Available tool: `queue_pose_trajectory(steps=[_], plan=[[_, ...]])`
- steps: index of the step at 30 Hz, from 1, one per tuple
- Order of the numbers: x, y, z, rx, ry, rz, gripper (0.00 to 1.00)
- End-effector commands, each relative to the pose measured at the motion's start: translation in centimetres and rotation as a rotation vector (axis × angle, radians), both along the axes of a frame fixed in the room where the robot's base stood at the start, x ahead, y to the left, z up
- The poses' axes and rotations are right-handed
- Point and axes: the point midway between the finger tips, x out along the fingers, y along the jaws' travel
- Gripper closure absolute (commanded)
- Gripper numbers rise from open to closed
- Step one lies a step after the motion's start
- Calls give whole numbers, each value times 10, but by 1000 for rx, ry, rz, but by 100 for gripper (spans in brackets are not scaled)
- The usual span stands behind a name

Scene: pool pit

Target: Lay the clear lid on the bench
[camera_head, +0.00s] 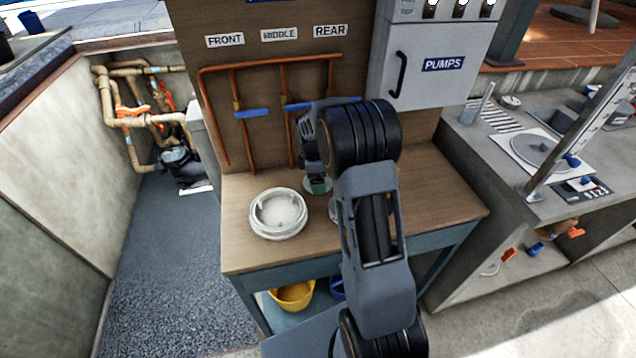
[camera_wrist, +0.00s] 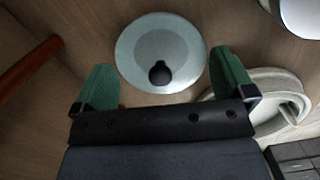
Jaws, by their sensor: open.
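The clear lid (camera_wrist: 140,45) is a round, pale see-through disc with a black knob in its middle. In the wrist view it appears to lie flat on the wooden bench (camera_wrist: 70,20). In the head view only a small part of the lid (camera_head: 309,187) shows below my gripper (camera_head: 319,186), at the back middle of the bench (camera_head: 240,190). My gripper (camera_wrist: 160,62) is open, its two green fingers apart on either side of the lid's near part.
A white round housing (camera_head: 278,232) stands on the bench left of my arm; it also shows in the wrist view (camera_wrist: 270,125). Another pale round thing (camera_head: 334,212) is mostly hidden by my arm. Copper pipes with blue handles (camera_head: 252,113) rise behind. The left bench edge is clear.

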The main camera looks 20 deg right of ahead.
Motion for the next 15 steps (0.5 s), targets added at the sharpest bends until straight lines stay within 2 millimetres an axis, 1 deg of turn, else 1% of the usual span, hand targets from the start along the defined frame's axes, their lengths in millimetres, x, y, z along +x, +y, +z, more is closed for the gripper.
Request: queue_pose_trajectory(steps=[8,11,15], plan=[[0,0,-3,0,-1,-1,0],[0,0,-2,0,-1,-1,8],[0,0,-2,0,-1,-1,21]])
